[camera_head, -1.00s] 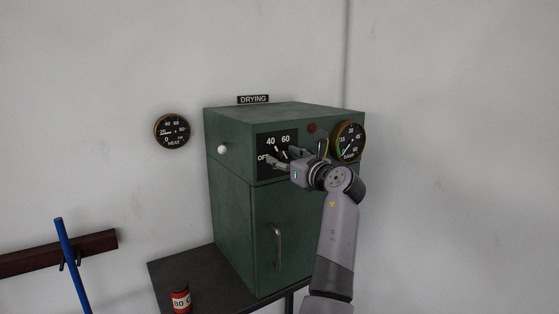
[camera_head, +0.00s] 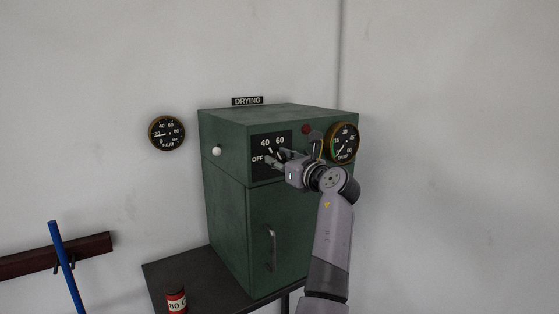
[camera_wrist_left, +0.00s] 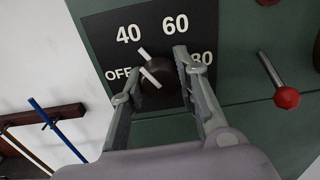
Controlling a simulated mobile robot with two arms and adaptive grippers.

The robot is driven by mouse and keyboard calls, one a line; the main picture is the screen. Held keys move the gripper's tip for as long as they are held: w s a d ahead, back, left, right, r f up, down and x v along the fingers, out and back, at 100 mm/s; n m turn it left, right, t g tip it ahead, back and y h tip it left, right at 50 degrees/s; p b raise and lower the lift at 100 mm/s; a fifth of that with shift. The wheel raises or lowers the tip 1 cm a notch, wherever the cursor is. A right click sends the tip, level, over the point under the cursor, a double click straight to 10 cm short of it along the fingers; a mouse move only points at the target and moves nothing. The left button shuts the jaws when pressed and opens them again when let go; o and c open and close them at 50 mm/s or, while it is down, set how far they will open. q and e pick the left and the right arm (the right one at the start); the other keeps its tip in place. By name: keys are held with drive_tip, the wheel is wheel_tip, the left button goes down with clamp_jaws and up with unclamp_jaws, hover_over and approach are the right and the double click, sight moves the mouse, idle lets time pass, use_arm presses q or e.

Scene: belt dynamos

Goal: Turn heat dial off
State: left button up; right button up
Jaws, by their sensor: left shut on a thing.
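The heat dial (camera_wrist_left: 158,84) is a dark round knob with a white bar, on a black plate (camera_wrist_left: 98,28) marked OFF, 40, 60 and 80. Two white marks show around it, the upper one near the 40; which is the dial's pointer is hard to tell. My left gripper (camera_wrist_left: 152,82) has its fingers on both sides of the dial and is shut on it. In the head view my left gripper (camera_head: 279,157) is at the plate on the front of the green cabinet (camera_head: 228,215) and partly hides the dial. My right gripper is not in view.
A heat gauge (camera_head: 167,133) hangs on the wall at left. A damp gauge (camera_head: 343,142) and red lamp (camera_head: 307,128) are on the cabinet's upper right. A red-knobbed lever (camera_wrist_left: 286,97) stands right of the dial. A red can (camera_head: 176,301) stands on the dark table (camera_head: 205,273).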

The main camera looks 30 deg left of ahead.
use_arm(q)
drive_tip(key=shift+n, duration=0.4)
drive_tip(key=n, duration=0.3)
drive_tip(key=shift+n, duration=0.4)
drive_tip(key=n+b, duration=0.1)
drive_tip(key=n, duration=0.2)
drive_tip(key=shift+n, duration=0.3)
drive_tip(key=shift+n+b, duration=0.8)
drive_tip(key=shift+n, duration=1.1)
drive_tip(key=o, duration=1.2)
